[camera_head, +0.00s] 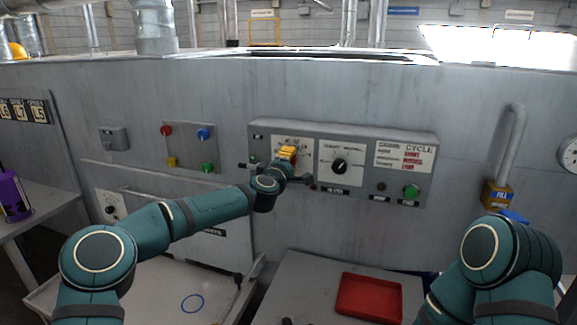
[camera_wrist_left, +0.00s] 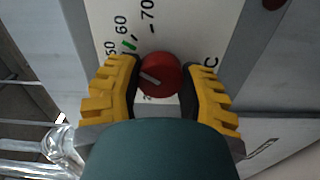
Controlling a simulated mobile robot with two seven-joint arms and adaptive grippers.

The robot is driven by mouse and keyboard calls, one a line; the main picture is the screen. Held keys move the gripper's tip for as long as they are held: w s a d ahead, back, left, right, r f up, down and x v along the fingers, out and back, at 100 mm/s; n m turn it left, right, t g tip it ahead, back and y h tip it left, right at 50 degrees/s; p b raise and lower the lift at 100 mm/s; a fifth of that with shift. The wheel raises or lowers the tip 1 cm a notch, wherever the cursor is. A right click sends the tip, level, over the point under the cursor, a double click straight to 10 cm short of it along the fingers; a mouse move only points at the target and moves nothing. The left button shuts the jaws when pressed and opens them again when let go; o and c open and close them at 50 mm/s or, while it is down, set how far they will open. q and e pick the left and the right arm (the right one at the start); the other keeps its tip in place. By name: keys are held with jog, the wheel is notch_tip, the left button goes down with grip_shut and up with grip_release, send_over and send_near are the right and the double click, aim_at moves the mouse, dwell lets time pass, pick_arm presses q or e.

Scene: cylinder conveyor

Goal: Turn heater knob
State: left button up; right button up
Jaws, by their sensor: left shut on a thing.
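The red heater knob (camera_wrist_left: 160,76) sits on a white dial plate in the left wrist view. The numbers 50, 60 and 70 are printed above and left of it, with a green mark (camera_wrist_left: 129,46) beside 60. The knob's pale pointer line slants toward the upper left, below the green mark. My left gripper (camera_wrist_left: 163,68) has a yellow finger on each side of the knob and is shut on it. In the head view the left gripper (camera_head: 288,154) is at the left dial of the grey control panel (camera_head: 355,131) and hides the knob. The right gripper is not visible.
Right of the left gripper are a black selector knob (camera_head: 339,166) and a green button (camera_head: 411,191). A plate with coloured buttons (camera_head: 190,147) is to the left. A red tray (camera_head: 369,297) lies on the table below. A pipe handle (camera_head: 514,147) stands out at the right.

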pick_arm(q)
jog(key=shift+r, duration=0.1)
dwell(0.3)
jog(key=o, duration=1.2)
jog(key=shift+s, duration=0.1)
jog(key=v, duration=1.1)
jog(key=shift+s+a, duration=0.15)
jog(key=shift+s, duration=0.2)
